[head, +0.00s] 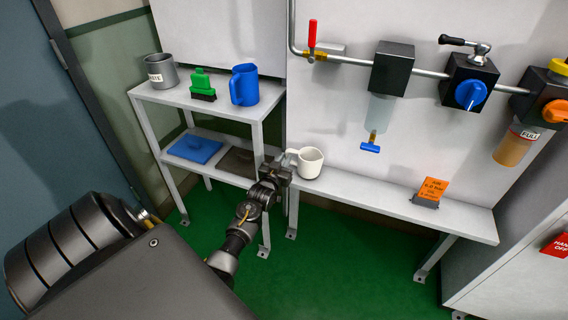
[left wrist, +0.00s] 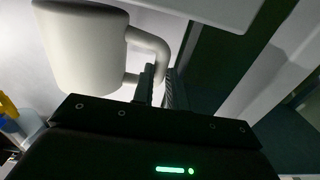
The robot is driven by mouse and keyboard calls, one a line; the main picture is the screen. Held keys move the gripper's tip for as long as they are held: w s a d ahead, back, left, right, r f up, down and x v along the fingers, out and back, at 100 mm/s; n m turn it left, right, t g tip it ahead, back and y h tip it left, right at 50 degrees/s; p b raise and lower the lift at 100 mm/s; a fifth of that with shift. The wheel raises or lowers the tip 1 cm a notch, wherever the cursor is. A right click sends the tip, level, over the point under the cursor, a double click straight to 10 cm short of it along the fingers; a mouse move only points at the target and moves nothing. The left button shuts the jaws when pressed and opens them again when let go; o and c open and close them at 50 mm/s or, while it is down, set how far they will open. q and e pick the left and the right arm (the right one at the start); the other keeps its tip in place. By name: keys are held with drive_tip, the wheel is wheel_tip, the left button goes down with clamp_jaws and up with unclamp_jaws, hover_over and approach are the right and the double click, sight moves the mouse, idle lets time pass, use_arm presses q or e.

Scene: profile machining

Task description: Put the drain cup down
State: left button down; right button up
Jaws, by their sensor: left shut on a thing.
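The drain cup, a white mug (head: 311,163), is upright at the left end of the low grey bench (head: 390,200). I cannot tell whether its base touches the bench top. My left gripper (head: 289,163) comes from the lower left and is shut on the cup's handle, on the cup's left side. In the left wrist view the cup (left wrist: 82,45) fills the upper left, with its handle between the fingers (left wrist: 158,85). My right gripper is out of view.
A two-level shelf (head: 215,107) on the left holds a grey tin (head: 161,72), a green brush (head: 202,84), a blue jug (head: 244,85) and a blue cloth (head: 195,148). A clear bowl with a blue drain tap (head: 371,147) hangs above the bench.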

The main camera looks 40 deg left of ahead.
use_arm(q)
drive_tip(key=shift+f, duration=0.55)
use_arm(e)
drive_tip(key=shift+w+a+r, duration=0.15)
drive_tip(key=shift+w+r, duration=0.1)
use_arm(q)
drive_tip(key=shift+f, duration=0.1)
drive_tip(key=c, duration=1.4)
unclamp_jaws()
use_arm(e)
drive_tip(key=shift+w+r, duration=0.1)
